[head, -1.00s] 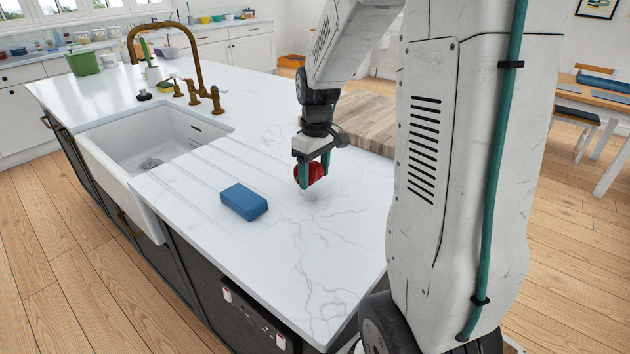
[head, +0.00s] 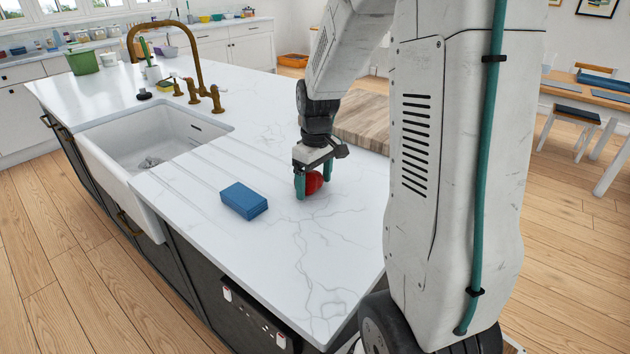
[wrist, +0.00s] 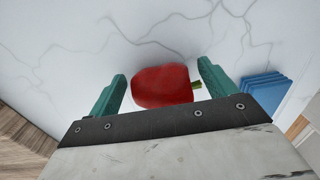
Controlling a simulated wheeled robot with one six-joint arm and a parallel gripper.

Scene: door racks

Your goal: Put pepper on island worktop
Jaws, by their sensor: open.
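The red pepper (head: 314,182) with a green stem is on the white marbled island worktop (head: 290,262). In the wrist view the pepper (wrist: 163,87) lies on its side between the two green fingers, with a visible gap on the left and its stem close to the right finger. My gripper (head: 313,184) is open and low over the worktop around the pepper. It also shows in the wrist view (wrist: 160,88). In the head view the near finger hides part of the pepper.
A blue sponge-like block (head: 244,200) lies on the worktop left of my gripper. The white sink (head: 150,140) and brass tap (head: 196,62) are farther left. A wooden board (head: 364,122) is behind my gripper. The worktop in front is clear.

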